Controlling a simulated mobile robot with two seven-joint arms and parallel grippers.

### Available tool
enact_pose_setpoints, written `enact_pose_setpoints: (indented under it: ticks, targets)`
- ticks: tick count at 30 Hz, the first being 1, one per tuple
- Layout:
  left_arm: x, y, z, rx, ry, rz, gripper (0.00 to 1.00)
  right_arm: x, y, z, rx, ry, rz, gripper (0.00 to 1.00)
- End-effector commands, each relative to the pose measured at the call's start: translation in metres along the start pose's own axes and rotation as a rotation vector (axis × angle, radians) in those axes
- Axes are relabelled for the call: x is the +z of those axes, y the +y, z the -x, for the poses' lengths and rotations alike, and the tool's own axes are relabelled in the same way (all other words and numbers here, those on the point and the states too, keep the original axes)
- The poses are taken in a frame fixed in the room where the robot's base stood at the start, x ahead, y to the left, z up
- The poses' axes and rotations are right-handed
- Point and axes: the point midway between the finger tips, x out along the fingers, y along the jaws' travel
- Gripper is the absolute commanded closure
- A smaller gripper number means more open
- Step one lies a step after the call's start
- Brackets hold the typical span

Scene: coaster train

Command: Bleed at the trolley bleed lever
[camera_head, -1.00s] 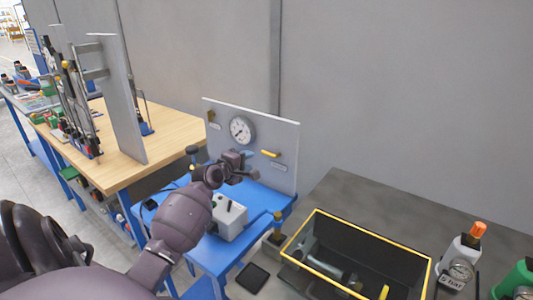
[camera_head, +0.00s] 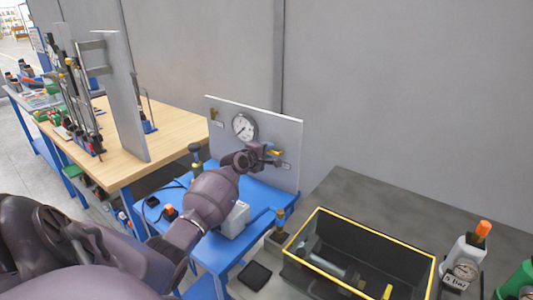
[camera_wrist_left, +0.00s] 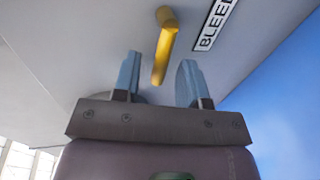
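The yellow bleed lever (camera_head: 278,151) is on the pale upright panel (camera_head: 228,108) of the blue trolley (camera_head: 262,192). In the left wrist view, the lever (camera_wrist_left: 164,45) slants on the panel beside a black-on-white label (camera_wrist_left: 214,22) reading "BLEE", its end cut off. My left gripper (camera_head: 268,152) is at the panel by the lever. In the left wrist view it is open (camera_wrist_left: 159,62), with the lever's lower end showing between its two blue-grey fingers. I cannot tell whether a finger touches the lever. My right gripper is not in view.
A grey box (camera_head: 236,218) sits on the trolley. A yellow-rimmed dark crate (camera_head: 350,237) stands on the bench at right. A wooden-topped workbench (camera_head: 165,137) is at left.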

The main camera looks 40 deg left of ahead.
Motion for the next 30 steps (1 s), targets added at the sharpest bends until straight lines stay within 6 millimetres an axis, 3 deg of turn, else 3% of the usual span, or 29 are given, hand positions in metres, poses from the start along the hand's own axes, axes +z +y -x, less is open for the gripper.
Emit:
enact_pose_setpoints:
  ticks: [3,11,22,30]
  targets:
    - [0.000,0.000,0.000,0.000,0.000,0.000,0.61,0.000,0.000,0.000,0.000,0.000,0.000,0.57]
    - [0.000,0.000,0.000,0.000,0.000,0.000,1.00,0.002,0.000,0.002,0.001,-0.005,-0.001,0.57]
    - [0.001,0.003,0.001,-0.001,0.008,-0.042,1.00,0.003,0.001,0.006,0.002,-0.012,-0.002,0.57]
    - [0.002,0.010,0.003,-0.002,0.041,-0.206,1.00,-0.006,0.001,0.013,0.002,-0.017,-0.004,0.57]
